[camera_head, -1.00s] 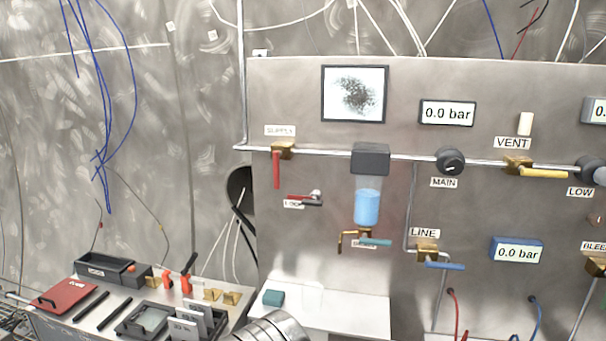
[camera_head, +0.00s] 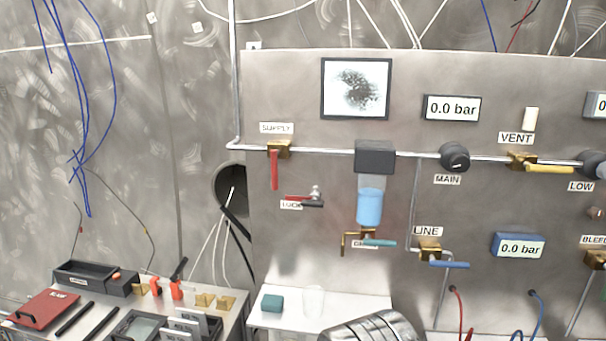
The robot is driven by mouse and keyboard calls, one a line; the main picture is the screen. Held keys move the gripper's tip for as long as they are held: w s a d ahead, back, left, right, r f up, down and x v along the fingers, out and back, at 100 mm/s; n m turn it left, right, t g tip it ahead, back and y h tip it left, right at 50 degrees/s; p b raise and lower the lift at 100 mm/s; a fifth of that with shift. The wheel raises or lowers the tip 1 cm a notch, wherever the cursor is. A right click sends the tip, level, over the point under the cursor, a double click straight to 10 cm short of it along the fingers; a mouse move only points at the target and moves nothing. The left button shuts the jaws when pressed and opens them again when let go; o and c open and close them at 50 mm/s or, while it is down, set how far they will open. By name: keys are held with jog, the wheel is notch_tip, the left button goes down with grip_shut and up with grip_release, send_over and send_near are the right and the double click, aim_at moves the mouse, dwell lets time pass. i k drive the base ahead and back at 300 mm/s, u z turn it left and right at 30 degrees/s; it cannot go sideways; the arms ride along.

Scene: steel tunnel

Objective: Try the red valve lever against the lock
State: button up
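The red valve lever (camera_head: 274,170) hangs straight down from the brass SUPPLY valve (camera_head: 279,149) on the pipe at the panel's upper left. Below it and to the right is the lock (camera_head: 305,200), a small red and dark piece with a silvery part on top, beside a LOCK label. The lock sits apart from the lever, on the panel face. A ribbed metal part of my arm shows at the bottom edge, below the panel. My gripper's fingers are not visible.
A blue-filled bowl (camera_head: 369,207) with a teal-handled drain hangs right of the lock. Both gauges read 0.0 bar. A tool bench (camera_head: 228,301) stands at the lower left.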

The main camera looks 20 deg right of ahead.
aim_at(274, 153)
jog(key=z, duration=0.05)
jog(key=k, duration=0.9)
jog(key=u, duration=0.7)
jog(key=i, duration=1)
jog(key=u, duration=0.05)
